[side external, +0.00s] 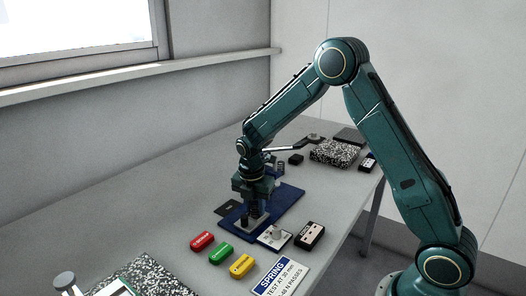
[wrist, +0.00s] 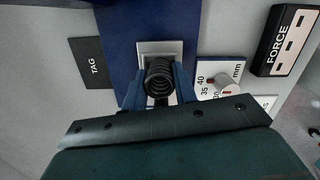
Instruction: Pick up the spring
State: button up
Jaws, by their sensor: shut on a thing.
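The spring (wrist: 159,76) is a black coil, seen from above in the wrist view. It is between the two blue fingers of my gripper (wrist: 158,92), which is shut on it. Below it is a light square plate (wrist: 150,47) on a dark blue base (wrist: 118,22). I cannot tell whether the spring touches the plate. In the side view my gripper (side external: 247,212) points down over the plate (side external: 262,222), and the spring is a small dark shape (side external: 244,221) there.
Red (side external: 202,241), green (side external: 221,253) and yellow (side external: 242,266) blocks lie left of a SPRING card (side external: 277,278). A dial panel (wrist: 220,80) and a FORCE box (wrist: 284,40) stand at the right. A dark TAG plate (wrist: 92,66) lies left.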

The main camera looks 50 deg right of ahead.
aim_at(254, 208)
notch_tip(254, 208, up, 20)
dwell(0.7)
jog(key=shift+w, duration=0.1)
dwell(0.4)
